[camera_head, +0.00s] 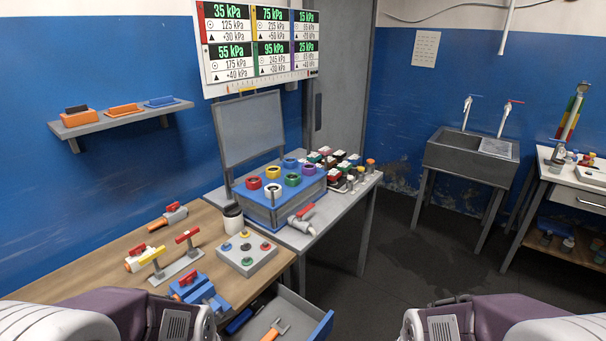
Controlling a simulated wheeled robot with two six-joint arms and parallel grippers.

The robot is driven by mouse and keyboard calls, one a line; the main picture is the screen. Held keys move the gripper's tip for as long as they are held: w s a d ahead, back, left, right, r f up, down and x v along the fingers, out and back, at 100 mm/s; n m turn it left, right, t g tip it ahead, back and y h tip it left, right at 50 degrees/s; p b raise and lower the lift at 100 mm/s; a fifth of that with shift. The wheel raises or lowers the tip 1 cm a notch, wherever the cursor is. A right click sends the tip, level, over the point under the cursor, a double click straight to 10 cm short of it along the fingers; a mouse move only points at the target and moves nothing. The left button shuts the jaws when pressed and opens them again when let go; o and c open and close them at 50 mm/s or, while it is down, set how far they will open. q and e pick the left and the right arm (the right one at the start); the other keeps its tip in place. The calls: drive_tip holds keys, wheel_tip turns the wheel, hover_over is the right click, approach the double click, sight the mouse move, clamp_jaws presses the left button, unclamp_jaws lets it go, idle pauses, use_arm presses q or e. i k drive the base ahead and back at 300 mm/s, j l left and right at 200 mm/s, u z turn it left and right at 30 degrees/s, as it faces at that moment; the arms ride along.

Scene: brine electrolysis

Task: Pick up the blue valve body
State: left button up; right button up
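A blue valve body (193,287) with a red handle on top lies near the front right part of the wooden table, close to the drawer side. Its lower part merges with more blue parts in front of it, and I cannot tell where one ends. Parts of both my arms show at the bottom left and bottom right, but neither gripper is in view. Nothing is seen touching the blue valve body.
On the wooden table (115,262) stand a yellow valve (146,257), an orange-and-grey valve (168,216), a grey bracket with red handle and a plate with coloured knobs (246,252). An open drawer (290,312) juts out below. The floor to the right is clear.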

sight(181, 293)
drive_tip(key=u, duration=1.1)
